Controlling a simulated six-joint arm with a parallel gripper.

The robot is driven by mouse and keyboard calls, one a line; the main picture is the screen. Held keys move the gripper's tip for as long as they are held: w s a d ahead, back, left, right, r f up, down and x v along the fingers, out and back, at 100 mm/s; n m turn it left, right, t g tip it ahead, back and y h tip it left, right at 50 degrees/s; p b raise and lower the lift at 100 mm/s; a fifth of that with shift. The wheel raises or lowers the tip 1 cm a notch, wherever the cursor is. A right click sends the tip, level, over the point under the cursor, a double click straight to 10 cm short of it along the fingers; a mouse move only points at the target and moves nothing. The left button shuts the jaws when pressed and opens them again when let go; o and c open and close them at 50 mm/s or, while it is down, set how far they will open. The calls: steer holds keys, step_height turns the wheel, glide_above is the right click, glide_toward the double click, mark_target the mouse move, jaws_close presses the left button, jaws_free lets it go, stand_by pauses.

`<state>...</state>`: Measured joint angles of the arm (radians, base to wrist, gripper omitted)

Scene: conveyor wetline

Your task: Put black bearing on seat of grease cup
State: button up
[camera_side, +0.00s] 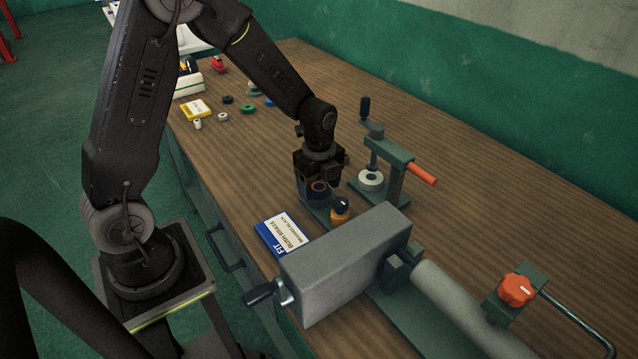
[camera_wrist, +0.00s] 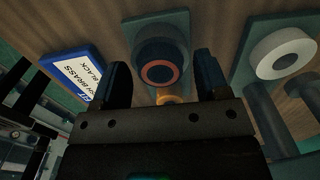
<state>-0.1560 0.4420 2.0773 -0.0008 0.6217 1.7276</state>
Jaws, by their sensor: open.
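My gripper (camera_side: 317,182) is open, pointing down over a green base plate. In the wrist view its two fingers (camera_wrist: 163,78) stand apart, either side of a dark round piece (camera_wrist: 160,52) with a reddish ring on it. I cannot tell whether this piece is the grease cup's bare seat or has a bearing on it. It shows partly under the gripper in the side view (camera_side: 319,188). An orange jar with a black top (camera_side: 340,210) stands just beside it. A small black ring (camera_side: 228,99) lies on the bench farther back.
A hand press (camera_side: 390,160) with a white ring (camera_side: 371,179) stands right of my gripper. A blue-and-white card (camera_side: 282,234) lies to the left front. A large grey block (camera_side: 345,265) is in front. A green ring (camera_side: 248,108) and a yellow card (camera_side: 196,109) lie farther back.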

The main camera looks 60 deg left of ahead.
mark_target(319, 186)
step_height(319, 186, up, 11)
steer(key=s+d+r+n+t, duration=0.2)
steer(key=s+r+n, duration=0.3)
steer(key=s+n, duration=0.3)
steer(key=s+d+r+n+t, duration=0.3)
steer(key=s+d+r+n, duration=0.1)
steer(key=s+n, duration=0.5)
steer(key=shift+r+n+t, duration=0.3)
steer(key=shift+r+n, duration=0.2)
